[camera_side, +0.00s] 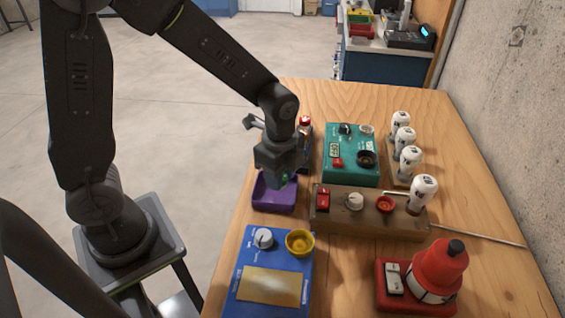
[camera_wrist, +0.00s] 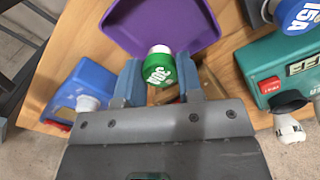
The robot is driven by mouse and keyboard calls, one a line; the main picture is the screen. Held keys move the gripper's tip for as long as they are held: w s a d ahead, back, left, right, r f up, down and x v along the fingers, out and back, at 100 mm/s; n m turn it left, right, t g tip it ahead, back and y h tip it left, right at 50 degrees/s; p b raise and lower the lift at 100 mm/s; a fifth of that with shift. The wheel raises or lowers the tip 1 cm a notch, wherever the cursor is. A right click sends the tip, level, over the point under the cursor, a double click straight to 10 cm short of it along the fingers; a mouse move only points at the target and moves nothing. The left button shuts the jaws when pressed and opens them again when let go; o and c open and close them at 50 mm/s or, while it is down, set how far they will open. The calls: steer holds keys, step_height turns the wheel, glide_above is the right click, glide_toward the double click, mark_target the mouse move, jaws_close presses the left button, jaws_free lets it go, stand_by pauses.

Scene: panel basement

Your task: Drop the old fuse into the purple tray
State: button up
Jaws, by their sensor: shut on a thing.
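My gripper (camera_side: 283,172) is shut on the old fuse, a green cylinder with white lettering and a white end. In the wrist view the fuse (camera_wrist: 160,72) sits between the two blue-grey fingertips. In the side view only a bit of green shows below the jaws. The purple tray (camera_side: 274,206) stands on the bench by its left edge, below and around the gripper in the picture. In the wrist view the tray (camera_wrist: 160,40) lies beyond the fuse, whose white end overlaps the tray's near edge. The tray floor that shows looks empty.
A blue panel (camera_side: 245,300) with a yellow cup stands in front of the tray. A brown wooden block (camera_side: 370,222) with a red switch is close on the right, a teal box (camera_side: 340,165) behind it. White fuses (camera_side: 424,190) and a red beacon (camera_side: 437,272) stand further right.

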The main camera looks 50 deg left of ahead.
steer(key=shift+f, duration=1.25)
steer(key=o, duration=1)
steer(key=shift+r, duration=0.1)
step_height(320, 180, up, 14)
steer(key=s+a+r+n+t, duration=0.1)
steer(key=s+r+n+t, duration=0.1)
steer(key=s+n, duration=0.4)
steer(key=s+a+r+n+t, duration=0.2)
steer(key=s+n, duration=0.4)
steer(key=n, duration=0.3)
steer(key=shift+a+r+t, duration=0.15)
steer(key=shift+t, duration=0.65)
